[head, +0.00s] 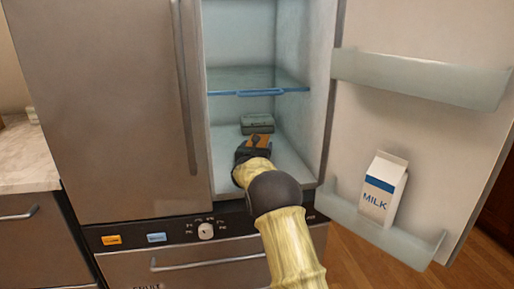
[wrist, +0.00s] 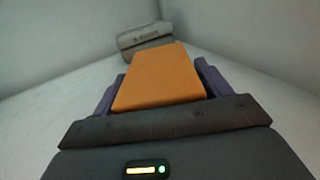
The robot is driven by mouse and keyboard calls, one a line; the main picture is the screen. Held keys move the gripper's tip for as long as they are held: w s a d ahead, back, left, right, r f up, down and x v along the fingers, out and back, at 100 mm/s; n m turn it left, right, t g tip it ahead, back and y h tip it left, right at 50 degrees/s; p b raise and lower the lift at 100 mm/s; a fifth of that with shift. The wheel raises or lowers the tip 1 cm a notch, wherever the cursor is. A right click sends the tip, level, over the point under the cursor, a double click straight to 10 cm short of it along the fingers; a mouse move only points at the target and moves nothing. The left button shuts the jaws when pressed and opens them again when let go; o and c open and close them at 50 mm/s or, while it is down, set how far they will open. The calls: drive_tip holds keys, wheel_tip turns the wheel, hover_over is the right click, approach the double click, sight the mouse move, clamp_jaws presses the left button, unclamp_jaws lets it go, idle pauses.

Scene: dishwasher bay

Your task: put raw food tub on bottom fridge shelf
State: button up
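An orange, flat-topped tub (wrist: 160,78) lies between the two purple fingers of my gripper (wrist: 158,88) in the wrist view. The fingers sit against both its sides. It also shows as an orange patch in the head view (head: 262,140), partly hidden by my gripper (head: 254,149). My gripper is inside the open fridge, low over the bottom shelf (head: 285,172). I cannot tell whether the orange tub touches that shelf. No label on it can be read.
A grey-green lidded container (head: 257,122) stands behind the orange tub at the back of the bottom shelf. A glass shelf (head: 255,80) with a blue edge is above. The open door (head: 400,140) at right holds a milk carton (head: 383,188) in its lower rack.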

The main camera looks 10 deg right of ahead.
drive_tip(key=shift+o, duration=0.9)
drive_tip(key=shift+r, duration=0.1)
drive_tip(key=shift+p+v, duration=0.35)
drive_tip(key=shift+v, duration=5.65)
